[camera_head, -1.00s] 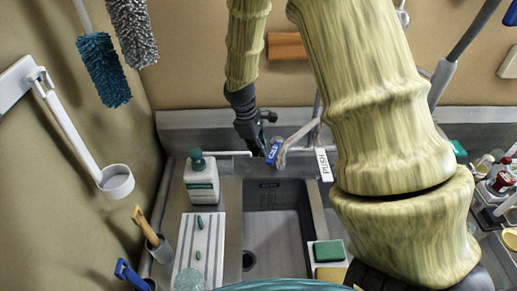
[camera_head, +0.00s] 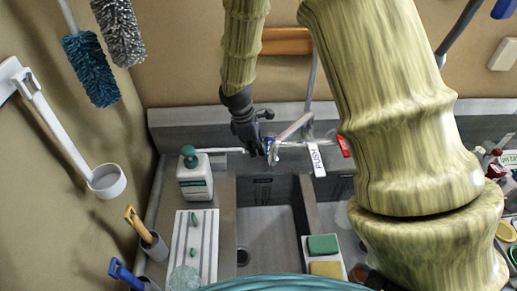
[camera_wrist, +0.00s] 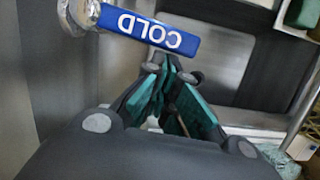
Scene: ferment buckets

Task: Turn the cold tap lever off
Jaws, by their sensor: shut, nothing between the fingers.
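The cold tap lever, a blue bar with white COLD lettering (camera_wrist: 148,31), lies across the top of the wrist view, upside down in it. Its pivot end is by the shiny metal tap at upper left. My gripper (camera_wrist: 170,68) is shut and empty, its teal-padded fingertips just below the lever's right half; whether they touch cannot be told. In the head view my gripper (camera_head: 258,154) is beside the tap, and only a small blue part of the cold lever (camera_head: 271,147) shows behind it.
A white PUSH lever (camera_head: 316,159) and a red lever (camera_head: 344,147) are right of the spout (camera_head: 293,128). The sink basin (camera_head: 265,221) is below. A soap bottle (camera_head: 194,176) stands at left. Sponges (camera_head: 324,246) lie beside the basin.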

